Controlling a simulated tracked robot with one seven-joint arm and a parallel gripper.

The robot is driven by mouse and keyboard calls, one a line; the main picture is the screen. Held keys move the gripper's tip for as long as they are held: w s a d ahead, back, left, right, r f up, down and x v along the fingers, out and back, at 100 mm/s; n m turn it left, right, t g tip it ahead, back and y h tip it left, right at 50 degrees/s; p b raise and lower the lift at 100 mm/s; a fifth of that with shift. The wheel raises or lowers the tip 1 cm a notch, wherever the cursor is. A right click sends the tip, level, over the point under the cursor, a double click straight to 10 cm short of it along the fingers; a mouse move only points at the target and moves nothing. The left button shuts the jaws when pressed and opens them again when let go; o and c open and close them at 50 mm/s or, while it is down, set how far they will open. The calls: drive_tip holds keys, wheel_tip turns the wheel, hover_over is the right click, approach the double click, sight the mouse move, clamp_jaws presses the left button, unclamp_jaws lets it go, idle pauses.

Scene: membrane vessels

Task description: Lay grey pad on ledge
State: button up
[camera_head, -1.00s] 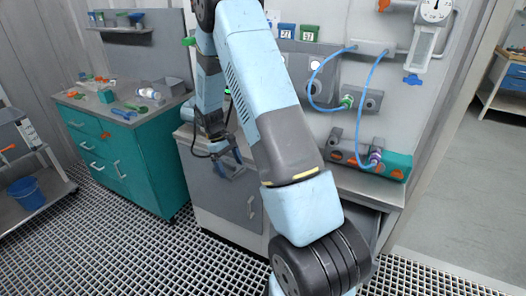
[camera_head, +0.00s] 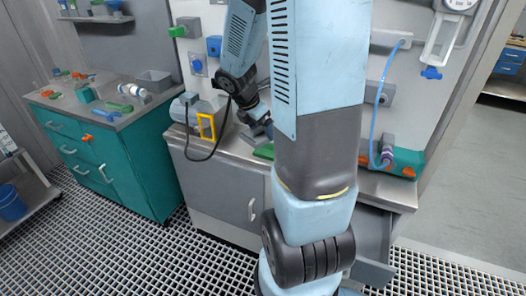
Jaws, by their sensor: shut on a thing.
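My gripper (camera_head: 260,124) is over the grey bench top, left of my large upper arm link, which covers part of it. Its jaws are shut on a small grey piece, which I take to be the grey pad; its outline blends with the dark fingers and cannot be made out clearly. Whether it touches the bench top cannot be told. The grey bench top (camera_head: 226,150) runs below the wall panel. Which edge is the ledge is not clear from this view.
A yellow-framed device (camera_head: 206,125) stands left of my gripper, and a green flat piece (camera_head: 264,151) lies just below it. A blue hose (camera_head: 384,95) hangs at right. A drawer (camera_head: 372,238) stands open below. A teal cabinet (camera_head: 110,165) with small parts stands left.

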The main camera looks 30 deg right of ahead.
drive_tip(key=w+f, duration=0.2)
drive_tip(key=w, duration=0.2)
drive_tip(key=w+a+f, duration=0.1)
drive_tip(key=w+f, duration=0.2)
drive_tip(key=w, duration=0.1)
drive_tip(key=w+a+f, duration=0.1)
drive_tip(key=w+f, duration=0.2)
drive_tip(key=w, duration=0.1)
drive_tip(key=shift+w+f, duration=0.25)
drive_tip(key=shift+w, duration=0.1)
drive_tip(key=shift+w+f, duration=0.6)
drive_tip(key=shift+f, duration=1.6)
drive_tip(key=shift+f, duration=0.1)
drive_tip(key=o, duration=0.8)
drive_tip(key=shift+v, duration=3.85)
